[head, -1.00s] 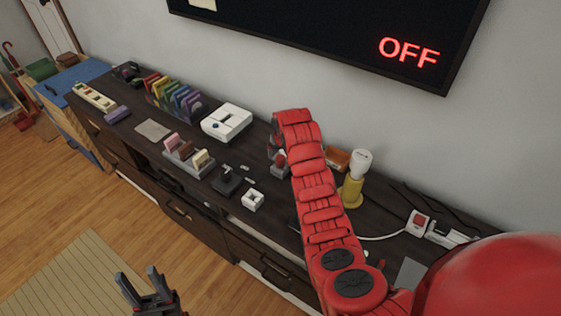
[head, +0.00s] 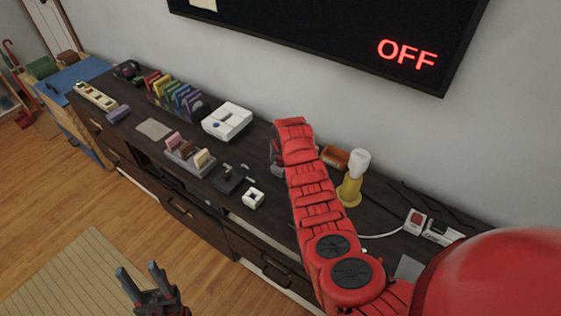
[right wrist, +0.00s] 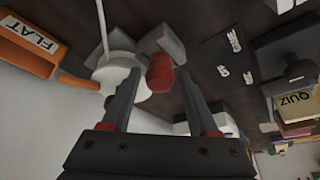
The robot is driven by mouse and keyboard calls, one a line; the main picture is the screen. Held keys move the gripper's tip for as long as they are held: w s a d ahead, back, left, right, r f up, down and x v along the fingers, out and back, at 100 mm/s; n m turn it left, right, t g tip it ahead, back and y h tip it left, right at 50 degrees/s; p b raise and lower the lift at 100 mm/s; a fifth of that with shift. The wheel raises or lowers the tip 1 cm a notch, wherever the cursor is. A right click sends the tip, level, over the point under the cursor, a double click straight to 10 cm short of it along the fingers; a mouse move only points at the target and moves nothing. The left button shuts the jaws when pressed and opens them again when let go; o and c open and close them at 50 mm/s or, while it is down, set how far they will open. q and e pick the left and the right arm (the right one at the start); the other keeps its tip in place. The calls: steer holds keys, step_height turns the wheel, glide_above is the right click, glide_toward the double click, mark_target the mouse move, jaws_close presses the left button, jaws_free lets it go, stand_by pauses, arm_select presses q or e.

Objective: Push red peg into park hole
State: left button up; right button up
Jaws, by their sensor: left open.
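The red peg (right wrist: 160,74) shows in the right wrist view as a short rounded cylinder beside a grey block (right wrist: 163,42). In the head view my red right arm hides this gripper and the peg; part of a grey object (head: 276,157) shows at the arm's left edge. I cannot make out the park hole. My left gripper (head: 139,272) is open and empty, low over the floor.
The dark cabinet top (head: 228,158) holds a white box (head: 227,121), a small white block (head: 253,198), a yellow lamp (head: 350,190) and an orange box (head: 335,156). An orange "FLAT" box (right wrist: 35,45) and a pale round object (right wrist: 118,68) are near my right gripper.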

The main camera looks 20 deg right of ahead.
jaws_close()
